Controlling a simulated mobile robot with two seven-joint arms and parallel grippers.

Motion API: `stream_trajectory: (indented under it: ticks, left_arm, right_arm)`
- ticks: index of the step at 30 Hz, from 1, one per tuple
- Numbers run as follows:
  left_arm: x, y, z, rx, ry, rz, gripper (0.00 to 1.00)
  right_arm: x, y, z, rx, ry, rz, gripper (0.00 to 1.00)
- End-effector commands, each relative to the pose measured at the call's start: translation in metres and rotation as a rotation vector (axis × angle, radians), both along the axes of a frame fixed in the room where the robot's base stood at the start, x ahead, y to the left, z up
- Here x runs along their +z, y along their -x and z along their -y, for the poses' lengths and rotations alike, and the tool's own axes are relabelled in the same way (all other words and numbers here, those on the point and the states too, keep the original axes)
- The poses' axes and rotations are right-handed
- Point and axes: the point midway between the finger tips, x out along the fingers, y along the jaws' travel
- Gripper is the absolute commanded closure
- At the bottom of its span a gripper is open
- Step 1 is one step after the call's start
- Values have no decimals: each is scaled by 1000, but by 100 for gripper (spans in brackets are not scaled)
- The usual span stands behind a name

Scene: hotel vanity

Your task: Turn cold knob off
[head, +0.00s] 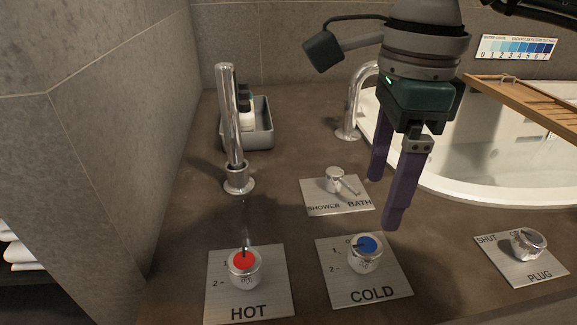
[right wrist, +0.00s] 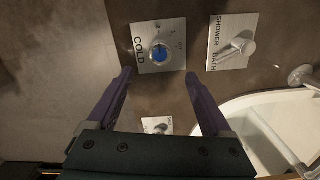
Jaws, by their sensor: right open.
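The cold knob (head: 365,254) is a silver knob with a blue cap on a square metal plate marked COLD (head: 374,295), at the lower middle of the head view. Its plate carries marks 1 and 2. My right gripper (head: 384,205) hangs above and behind the cold knob, fingers pointing down, open and empty, apart from it. In the right wrist view the cold knob (right wrist: 160,53) shows ahead of the two purple fingertips, roughly between their lines. The knob's pointer is too small to read surely. My left gripper is not in view.
The red-capped hot knob (head: 245,268) is left of the cold one. The shower/bath lever (head: 336,180) stands behind, and the plug knob (head: 527,243) is to the right. A tall chrome pipe (head: 232,130), a grey tray (head: 262,138) and the tub (head: 480,150) stand farther back.

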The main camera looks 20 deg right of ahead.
Motion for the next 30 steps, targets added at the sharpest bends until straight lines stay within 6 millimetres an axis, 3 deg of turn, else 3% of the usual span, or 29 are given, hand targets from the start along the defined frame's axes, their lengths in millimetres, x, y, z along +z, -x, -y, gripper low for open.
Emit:
stream_trajectory:
  ticks: [5,16,21,30]
  left_arm:
    - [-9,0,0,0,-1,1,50]
    - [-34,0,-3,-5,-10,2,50]
    - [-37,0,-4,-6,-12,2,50]
    - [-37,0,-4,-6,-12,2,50]
  right_arm:
    - [-20,1,4,-4,16,-5,16]
    - [-87,1,3,-2,11,-4,16]
    - [-98,0,3,-3,11,-3,16]
    - [-99,0,3,-2,10,-1,18]
